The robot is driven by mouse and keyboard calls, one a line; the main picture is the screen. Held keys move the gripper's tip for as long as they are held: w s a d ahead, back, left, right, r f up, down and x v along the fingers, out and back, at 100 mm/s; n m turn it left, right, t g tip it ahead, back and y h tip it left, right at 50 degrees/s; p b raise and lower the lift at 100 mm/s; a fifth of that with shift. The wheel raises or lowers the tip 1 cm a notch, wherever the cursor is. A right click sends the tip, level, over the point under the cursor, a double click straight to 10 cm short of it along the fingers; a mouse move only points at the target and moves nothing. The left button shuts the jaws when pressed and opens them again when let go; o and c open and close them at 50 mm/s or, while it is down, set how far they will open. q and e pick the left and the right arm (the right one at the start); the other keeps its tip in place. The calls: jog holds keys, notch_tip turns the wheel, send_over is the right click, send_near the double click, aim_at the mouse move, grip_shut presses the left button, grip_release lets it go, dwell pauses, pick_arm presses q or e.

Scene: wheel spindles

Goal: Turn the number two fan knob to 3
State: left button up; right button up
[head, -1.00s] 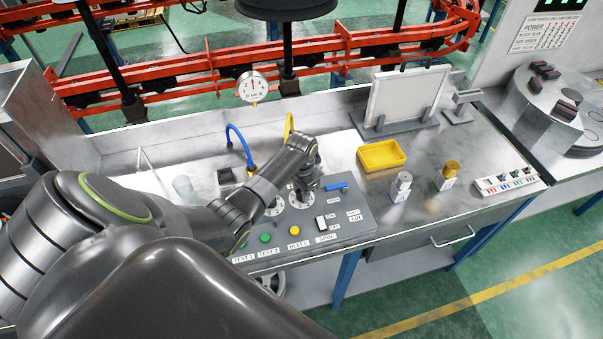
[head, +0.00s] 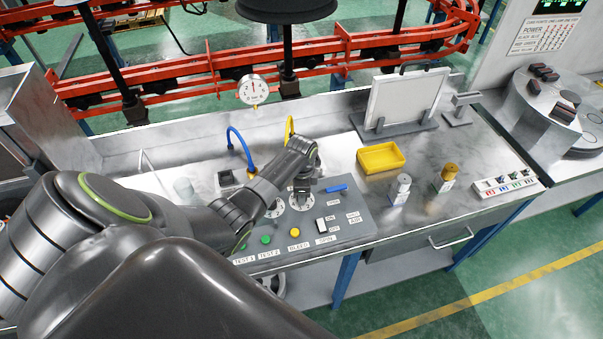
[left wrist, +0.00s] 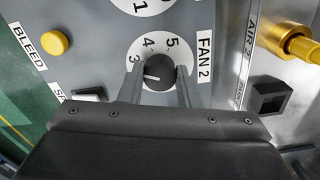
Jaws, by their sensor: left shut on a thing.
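The number two fan knob (left wrist: 159,73) is a dark round knob on a white dial marked with numbers, beside the label FAN 2 (left wrist: 204,57). Its white pointer line points left in the left wrist view, close to the 3 and a little below it. My left gripper (left wrist: 160,80) is shut on the knob, one finger on each side. In the head view, my left gripper (head: 302,196) reaches down onto the FAN 2 dial (head: 303,207) and hides most of the knob. My right gripper is not in view.
Blue (head: 238,146) and yellow hoses rise behind. A yellow tray (head: 381,158) stands to the right.

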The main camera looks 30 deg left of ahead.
pick_arm(q)
jog(key=shift+w+r, duration=0.1)
jog(key=shift+w, duration=0.05)
jog(key=o, duration=1)
jog(key=shift+c, duration=0.2)
notch_tip(320, 180, up, 17)
jog(key=shift+r, duration=0.2)
jog(key=shift+f, duration=0.1)
dwell(0.5)
